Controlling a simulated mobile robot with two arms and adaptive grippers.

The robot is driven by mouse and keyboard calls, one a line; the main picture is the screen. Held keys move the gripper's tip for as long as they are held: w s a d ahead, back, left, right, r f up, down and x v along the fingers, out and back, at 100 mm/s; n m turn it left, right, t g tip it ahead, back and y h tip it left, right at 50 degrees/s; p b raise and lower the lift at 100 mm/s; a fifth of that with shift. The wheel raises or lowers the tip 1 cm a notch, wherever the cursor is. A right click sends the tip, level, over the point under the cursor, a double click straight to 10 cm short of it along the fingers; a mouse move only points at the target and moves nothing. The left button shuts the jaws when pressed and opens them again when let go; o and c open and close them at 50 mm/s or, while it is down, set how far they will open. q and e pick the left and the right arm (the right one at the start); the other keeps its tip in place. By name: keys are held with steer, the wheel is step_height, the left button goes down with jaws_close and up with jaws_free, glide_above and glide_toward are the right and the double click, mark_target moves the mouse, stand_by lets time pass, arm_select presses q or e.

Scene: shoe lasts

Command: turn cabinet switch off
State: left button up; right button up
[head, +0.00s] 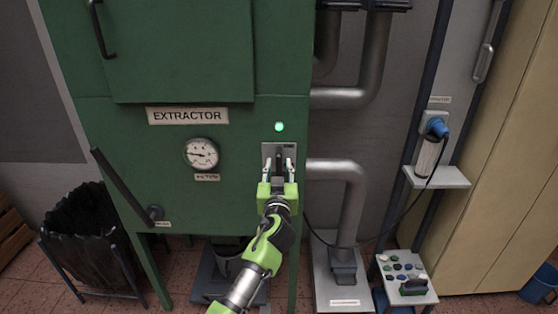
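The green extractor cabinet (225,130) fills the left and middle of the head view. Its switch plate (278,149) is a grey metal panel on the right part of the front, below a lit green lamp (279,127). My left gripper (278,170) is in front of this plate, with its two fingers apart on either side of the plate's middle. A dark switch lever seems to lie between the fingers, but it is partly hidden, and I cannot tell its position or whether the fingers touch it. My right gripper is not in view.
A pressure gauge (201,154) and a long dark lever (122,186) are on the cabinet front, left of the gripper. Grey pipes (350,200) run close on the right. A small stand (405,276) with several coloured knobs is at the lower right. A black bin (88,240) stands at the left.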

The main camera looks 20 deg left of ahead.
arm_select(q)
steer(key=shift+x, duration=1.45)
jaws_close()
